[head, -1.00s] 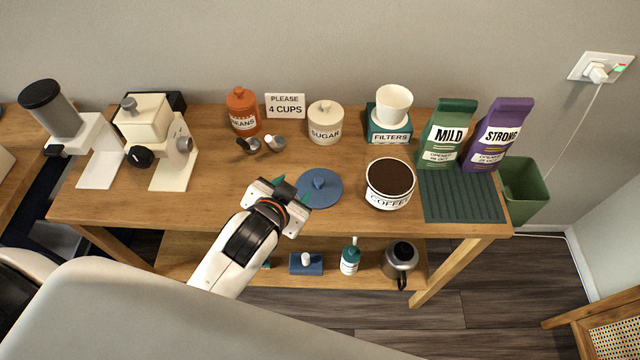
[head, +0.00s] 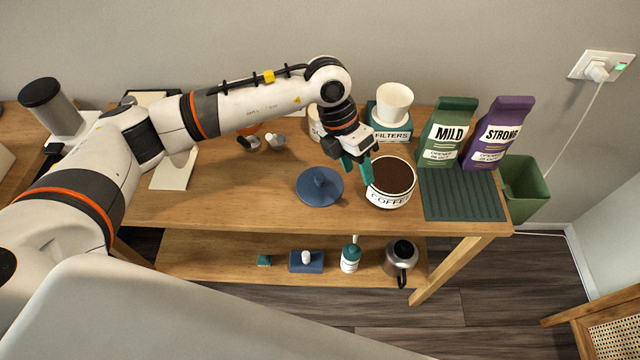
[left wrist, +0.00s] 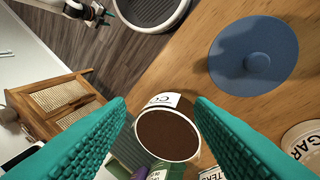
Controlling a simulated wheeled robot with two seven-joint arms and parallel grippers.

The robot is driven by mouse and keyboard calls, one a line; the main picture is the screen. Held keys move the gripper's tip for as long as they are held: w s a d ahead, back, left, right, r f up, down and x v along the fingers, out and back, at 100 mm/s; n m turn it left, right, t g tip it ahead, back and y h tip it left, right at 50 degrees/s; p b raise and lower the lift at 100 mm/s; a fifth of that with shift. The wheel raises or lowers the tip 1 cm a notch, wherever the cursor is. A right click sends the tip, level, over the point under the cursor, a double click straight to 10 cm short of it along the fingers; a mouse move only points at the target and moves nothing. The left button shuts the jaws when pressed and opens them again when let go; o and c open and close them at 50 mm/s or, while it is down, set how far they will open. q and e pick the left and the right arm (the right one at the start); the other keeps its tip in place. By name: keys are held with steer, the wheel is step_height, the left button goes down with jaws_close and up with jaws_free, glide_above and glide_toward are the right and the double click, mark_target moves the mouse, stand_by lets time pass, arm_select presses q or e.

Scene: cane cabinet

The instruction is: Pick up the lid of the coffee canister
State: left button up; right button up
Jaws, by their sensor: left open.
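The round blue lid (head: 311,194) with a knob lies flat on the table, left of the coffee canister (head: 388,197). The white canister stands upright without a lid, full of dark coffee. My left gripper (head: 357,176) is open and empty, with teal fingers pointing down beside the canister's left rim, right of the lid. In the left wrist view the fingers (left wrist: 161,102) are spread, the canister (left wrist: 167,135) shows between them, and the lid (left wrist: 235,68) lies to the upper right. My right gripper (left wrist: 106,16) shows small at the top left there; its opening is unclear.
The sugar jar (head: 314,126) is partly hidden behind my left gripper. The filters box (head: 390,133) with a white cup (head: 394,103) stands behind the canister. Green (head: 447,135) and purple (head: 492,140) coffee bags stand right. Bare table lies left of the lid.

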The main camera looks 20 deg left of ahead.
arm_select(q)
steer(key=w+a+y, duration=0.3)
steer(key=a+y, duration=0.1)
steer(key=a, duration=0.4)
steer(key=p, duration=0.2)
glide_above(320, 178)
steer(key=shift+n+t, duration=0.3)
steer(key=shift+n, duration=0.1)
step_height(320, 178, down, 5)
steer(key=shift+w+r, duration=0.1)
steer(key=shift+f, duration=0.35)
steer(key=shift+f+p, duration=0.6)
steer(key=shift+f, duration=0.05)
step_height(320, 178, down, 4)
steer(key=shift+r+p, duration=0.2)
steer(key=shift+p, duration=0.4)
steer(key=shift+f, duration=0.3)
jaws_close()
